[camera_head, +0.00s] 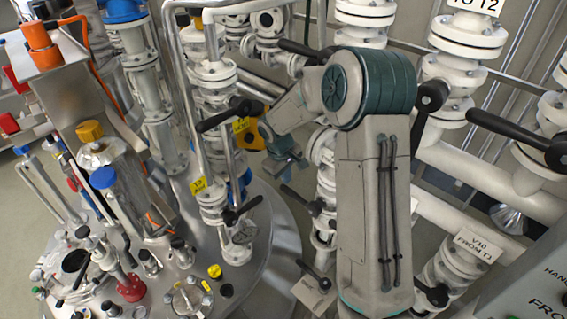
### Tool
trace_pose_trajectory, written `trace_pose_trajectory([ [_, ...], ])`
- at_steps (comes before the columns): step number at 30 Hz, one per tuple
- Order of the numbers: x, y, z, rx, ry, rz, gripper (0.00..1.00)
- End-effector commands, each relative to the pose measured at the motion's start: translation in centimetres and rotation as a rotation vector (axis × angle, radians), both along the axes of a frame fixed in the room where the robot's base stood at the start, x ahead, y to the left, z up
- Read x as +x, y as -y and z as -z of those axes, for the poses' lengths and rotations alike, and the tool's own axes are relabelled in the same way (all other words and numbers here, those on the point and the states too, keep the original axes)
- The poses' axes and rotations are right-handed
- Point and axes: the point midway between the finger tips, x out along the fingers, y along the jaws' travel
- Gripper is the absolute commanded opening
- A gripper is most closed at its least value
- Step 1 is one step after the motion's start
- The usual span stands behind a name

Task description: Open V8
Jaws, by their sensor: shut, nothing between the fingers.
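No label reading V8 can be made out, so I cannot tell which valve it is. Several white flanged valves with black lever handles are in view. One black lever (230,115) crosses the pipe left of my arm, and another lever (243,209) sits lower beside a yellow tag (198,186). A third lever (301,201) is on a white valve just below my gripper. My gripper (291,167), teal and grey, points down in front of the white piping. It is shut and empty, apart from the levers as far as I can tell. My arm hides part of the piping behind it.
A round steel vessel lid (255,270) with fittings fills the lower left. At right are a lever (515,130), a valve labelled V10 FROM T3 (475,244) and a TO T2 label (476,5). Pipes crowd my arm closely on both sides.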

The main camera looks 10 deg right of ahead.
Motion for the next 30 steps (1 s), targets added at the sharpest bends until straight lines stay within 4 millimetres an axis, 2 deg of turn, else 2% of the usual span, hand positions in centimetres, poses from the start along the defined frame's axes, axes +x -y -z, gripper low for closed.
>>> trace_pose_trajectory([
  [3, 0.1, 0.3, 2.0, 0.001, -0.004, 0.0, 0.0],
  [10, 0.4, 0.7, 4.3, 0.0, -0.002, -0.001, 0.0],
  [24, 0.5, 0.8, 4.7, -0.001, 0.0, 0.0, 0.0],
  [30, 0.6, 1.4, 5.1, -0.02, -0.03, 0.011, 0.0],
])
